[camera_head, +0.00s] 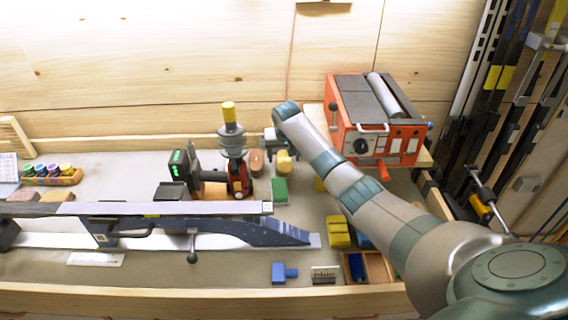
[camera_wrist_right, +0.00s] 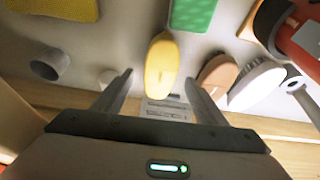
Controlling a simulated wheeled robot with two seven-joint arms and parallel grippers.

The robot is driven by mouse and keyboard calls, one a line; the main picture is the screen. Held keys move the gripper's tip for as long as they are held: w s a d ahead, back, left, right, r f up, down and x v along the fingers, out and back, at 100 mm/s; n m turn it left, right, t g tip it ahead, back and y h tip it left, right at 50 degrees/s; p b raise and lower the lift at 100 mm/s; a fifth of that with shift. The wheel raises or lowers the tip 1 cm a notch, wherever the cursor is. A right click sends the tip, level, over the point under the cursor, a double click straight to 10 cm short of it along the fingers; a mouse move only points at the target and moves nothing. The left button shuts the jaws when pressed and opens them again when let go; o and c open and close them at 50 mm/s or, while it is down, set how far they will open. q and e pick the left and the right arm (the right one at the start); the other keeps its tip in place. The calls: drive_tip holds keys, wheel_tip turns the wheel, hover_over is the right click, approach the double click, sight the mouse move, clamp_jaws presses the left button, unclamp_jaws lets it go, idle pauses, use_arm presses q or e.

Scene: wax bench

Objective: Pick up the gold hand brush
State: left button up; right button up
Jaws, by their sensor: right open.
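The gold hand brush (camera_head: 284,164) lies on the bench near the back, left of the orange machine. It also shows in the right wrist view (camera_wrist_right: 161,64) as a rounded yellow oval. My right gripper (camera_head: 270,143) reaches over the back of the bench, just behind the brush. In the right wrist view its jaws (camera_wrist_right: 158,78) are open and empty, with the brush seen between and beyond the fingertips. I cannot tell that either finger touches it. My left gripper is in neither view.
A green pad (camera_head: 279,190) lies in front.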

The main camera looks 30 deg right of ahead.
sight(284, 160)
drive_tip(key=shift+p+x, duration=0.45)
drive_tip(key=shift+x, duration=1.3)
drive_tip(key=c, duration=1.2)
